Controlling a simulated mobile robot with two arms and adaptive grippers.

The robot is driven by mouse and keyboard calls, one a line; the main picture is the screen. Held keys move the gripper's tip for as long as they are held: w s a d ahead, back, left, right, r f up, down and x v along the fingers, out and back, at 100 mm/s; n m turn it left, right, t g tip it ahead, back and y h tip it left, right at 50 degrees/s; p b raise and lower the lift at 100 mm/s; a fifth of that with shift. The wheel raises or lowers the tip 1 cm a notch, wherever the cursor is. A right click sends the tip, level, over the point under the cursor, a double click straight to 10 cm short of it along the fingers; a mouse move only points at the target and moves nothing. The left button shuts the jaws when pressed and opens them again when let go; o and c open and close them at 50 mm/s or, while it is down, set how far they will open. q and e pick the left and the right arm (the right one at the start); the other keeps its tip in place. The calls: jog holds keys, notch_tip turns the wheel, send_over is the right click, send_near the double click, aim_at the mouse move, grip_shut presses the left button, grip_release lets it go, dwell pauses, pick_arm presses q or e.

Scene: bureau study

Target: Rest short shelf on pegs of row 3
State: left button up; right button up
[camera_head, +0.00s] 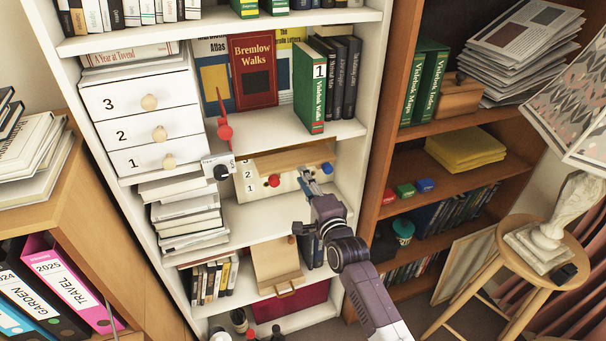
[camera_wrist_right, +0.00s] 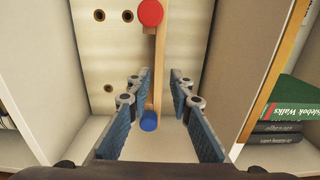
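The short shelf (camera_head: 290,158) is a light wooden board in the small compartment of the white bookcase. Behind it is a cream hole panel (camera_wrist_right: 115,50) with numbers 1 to 3 at its left in the head view. A red peg (camera_head: 274,181) and a blue peg (camera_head: 327,168) show below the board. In the right wrist view the board (camera_wrist_right: 159,75) is seen edge-on beside the red peg (camera_wrist_right: 150,12) and blue peg (camera_wrist_right: 149,121); contact is unclear. My right gripper (camera_wrist_right: 160,95) is open, its fingers either side of the board with gaps. My left gripper is out of view.
White compartment walls stand close on both sides of my right gripper. Above are a white drawer unit (camera_head: 140,108), a green book (camera_head: 311,88) and a red pointed item (camera_head: 224,130). Stacked books (camera_head: 188,213) stand left, and a leaning wooden board (camera_head: 277,262) is on the shelf below.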

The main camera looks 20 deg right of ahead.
jog(key=shift+s, duration=0.25)
jog(key=o, duration=0.5)
jog(key=shift+o, duration=0.2)
jog(key=s+p, duration=0.3)
jog(key=s, duration=0.2)
jog(key=shift+d, duration=0.1)
jog(key=shift+f, duration=0.1)
dwell(0.4)
